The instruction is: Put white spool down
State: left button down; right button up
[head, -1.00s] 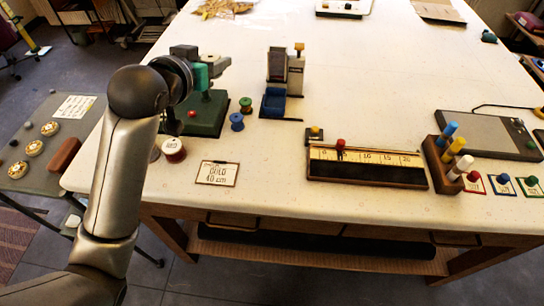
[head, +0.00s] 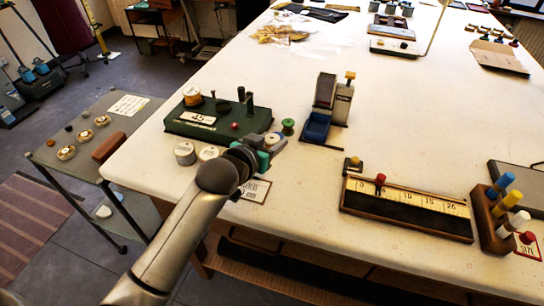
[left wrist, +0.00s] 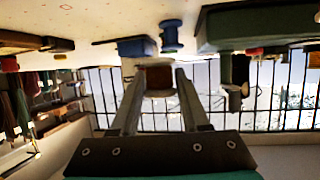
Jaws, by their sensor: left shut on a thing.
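My left gripper (head: 268,152), with teal parts, is over the table's near-left part, behind the lettered card. In the left wrist view its two fingers (left wrist: 160,85) are shut on a spool with pale rims and a brown middle, which I take for the white spool (left wrist: 159,78). In the head view the gripper and arm mostly hide this spool. I cannot tell whether it touches the table. A blue spool (left wrist: 171,35) shows beyond it in the left wrist view. A green spool (head: 288,127) stands just behind the gripper. My right gripper is out of view.
Two pale round tins or spools (head: 185,153) stand left of the gripper. The green stand (head: 175,125) is behind them, the blue-trayed device (head: 316,126) behind right. The lettered card (head: 252,190) lies near the front edge. The ruler board (head: 405,208) is to the right.

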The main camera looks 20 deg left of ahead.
pick_arm(q)
notch_tip(320, 180, down, 4)
jog(key=shift+f+b, duration=0.15)
jog(key=shift+b, duration=0.45)
